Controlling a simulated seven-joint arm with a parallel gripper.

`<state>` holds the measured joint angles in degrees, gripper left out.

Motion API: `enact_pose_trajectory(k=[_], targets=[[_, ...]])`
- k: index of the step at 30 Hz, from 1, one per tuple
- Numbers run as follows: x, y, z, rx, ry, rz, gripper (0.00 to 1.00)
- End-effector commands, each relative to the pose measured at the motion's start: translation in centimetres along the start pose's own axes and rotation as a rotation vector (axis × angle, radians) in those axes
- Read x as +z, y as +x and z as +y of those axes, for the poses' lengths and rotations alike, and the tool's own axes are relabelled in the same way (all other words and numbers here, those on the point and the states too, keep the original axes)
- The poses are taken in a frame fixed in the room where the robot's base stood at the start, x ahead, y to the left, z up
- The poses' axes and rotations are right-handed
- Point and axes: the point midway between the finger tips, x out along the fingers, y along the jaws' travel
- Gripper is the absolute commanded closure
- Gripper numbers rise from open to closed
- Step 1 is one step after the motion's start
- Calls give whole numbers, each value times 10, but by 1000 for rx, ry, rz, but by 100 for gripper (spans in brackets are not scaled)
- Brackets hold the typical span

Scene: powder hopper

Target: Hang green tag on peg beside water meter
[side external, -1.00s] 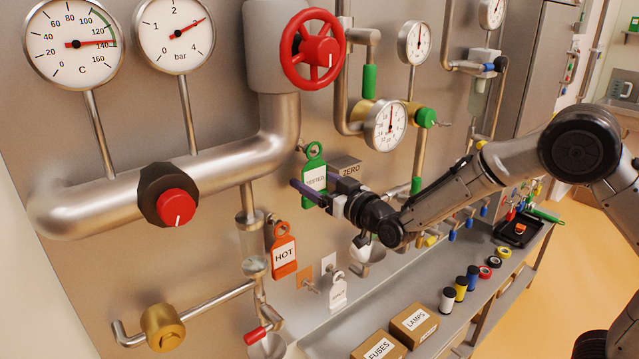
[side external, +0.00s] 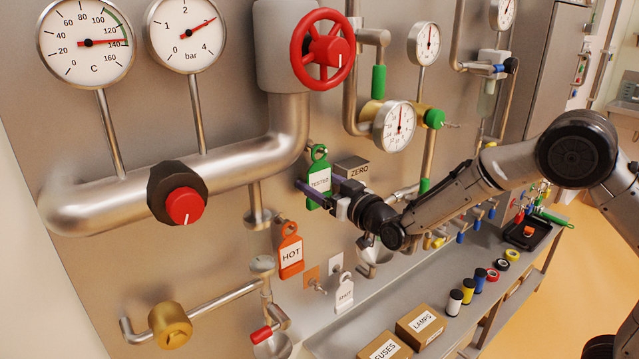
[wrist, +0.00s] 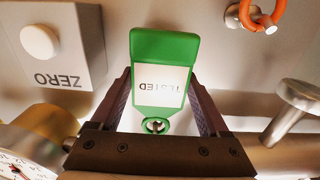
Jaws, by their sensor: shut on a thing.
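The green tag (side external: 318,182), with a white "TESTED" label, is upright against the panel, left of the ZERO box. My gripper (side external: 322,194) is shut on its side edges. In the wrist view the green tag (wrist: 160,75) appears upside down between my two fingers (wrist: 160,103). A metal peg end (wrist: 156,125) shows in the tag's hole. A round dial on a brass body (side external: 395,125) is right of and above the tag. I cannot tell whether it is the water meter.
The ZERO box (side external: 352,170) is close to my gripper. An orange HOT tag (side external: 291,252) and a white tag (side external: 344,293) hang below. A small metal fitting (side external: 318,287) sticks out at an orange square. Boxes (side external: 420,325) and tape rolls stand on the shelf.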

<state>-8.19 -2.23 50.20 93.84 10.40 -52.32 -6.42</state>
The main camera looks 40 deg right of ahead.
Motion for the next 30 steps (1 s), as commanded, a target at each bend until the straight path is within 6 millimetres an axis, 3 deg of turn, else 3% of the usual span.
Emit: enact_pose_trajectory(k=[1, 4, 5, 16, 30], targets=[[0, 0, 0, 0, 0, 1, 19], [0, 0, 0, 0, 0, 1, 1], [0, 0, 0, 0, 0, 1, 0], [0, -9, 0, -1, 0, -1, 0], [-1, -99, -1, -2, 1, 2, 0]])
